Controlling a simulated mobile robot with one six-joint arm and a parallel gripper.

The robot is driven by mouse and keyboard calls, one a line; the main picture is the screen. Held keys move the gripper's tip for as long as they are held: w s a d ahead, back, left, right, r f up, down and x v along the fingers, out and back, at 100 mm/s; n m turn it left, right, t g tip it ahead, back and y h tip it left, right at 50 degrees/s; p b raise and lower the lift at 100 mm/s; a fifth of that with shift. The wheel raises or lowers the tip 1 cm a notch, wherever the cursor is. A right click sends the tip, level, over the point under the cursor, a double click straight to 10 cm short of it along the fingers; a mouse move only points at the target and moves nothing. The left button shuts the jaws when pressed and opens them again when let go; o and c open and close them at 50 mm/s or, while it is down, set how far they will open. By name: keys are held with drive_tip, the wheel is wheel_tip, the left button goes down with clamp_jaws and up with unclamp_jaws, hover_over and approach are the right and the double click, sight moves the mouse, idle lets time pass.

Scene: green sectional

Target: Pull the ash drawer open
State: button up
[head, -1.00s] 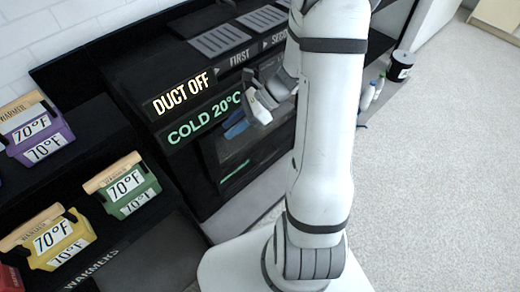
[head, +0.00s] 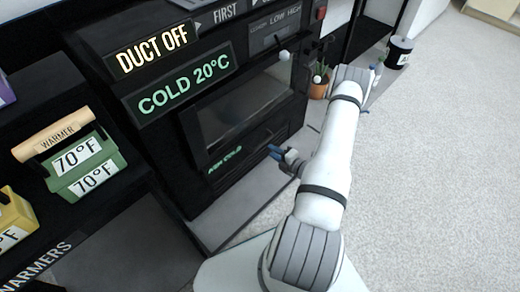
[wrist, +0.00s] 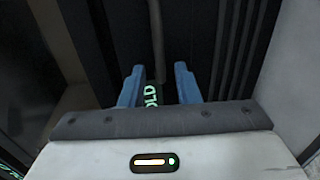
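The ash drawer (head: 222,178) is the low black front of the stove, under the glass door. It carries a green "ASH COLD" label, and it looks shut. My gripper (head: 275,152) is in front of the right part of the drawer, with its blue fingertips toward it. In the wrist view my gripper (wrist: 158,85) is open, with a clear gap between the two blue fingers. A dark grey bar (wrist: 157,40) runs ahead, in line with that gap. Part of the green label (wrist: 152,97) shows between the fingers. Whether the fingers touch anything is too dark to tell.
The stove's glass door (head: 245,105) is above the drawer. A green warmer box (head: 85,165) stands on a dark shelf at left. A potted plant (head: 319,88) and a black bin (head: 399,52) stand beyond the arm. The pale floor at right is clear.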

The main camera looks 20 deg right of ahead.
sight(262, 144)
drive_tip(key=b+x, duration=0.2)
drive_tip(key=x, duration=0.5)
drive_tip(key=shift+w, duration=0.25)
drive_tip(key=shift+c, duration=0.6)
clamp_jaws()
